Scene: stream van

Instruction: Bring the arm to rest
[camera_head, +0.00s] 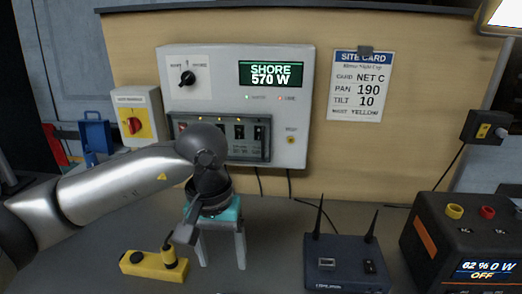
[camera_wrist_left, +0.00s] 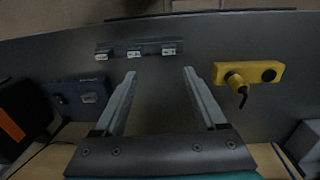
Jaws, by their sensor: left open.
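My left arm (camera_head: 120,186) comes in from the left, bent over the bench in front of the wall panel. Its left gripper (camera_head: 222,262) points down, with two grey fingers below a teal body. The fingers are apart with nothing between them. In the left wrist view the open left gripper (camera_wrist_left: 160,73) shows over bare dark bench. My right gripper is in neither view.
A yellow box (camera_head: 140,262) with a black plug sits left of the gripper. A router (camera_head: 345,265) with two antennas and a power unit (camera_head: 465,235) stand right. A dark strip (camera_wrist_left: 123,48) with white labels lies beyond the fingers. A control panel (camera_head: 220,62) hangs behind.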

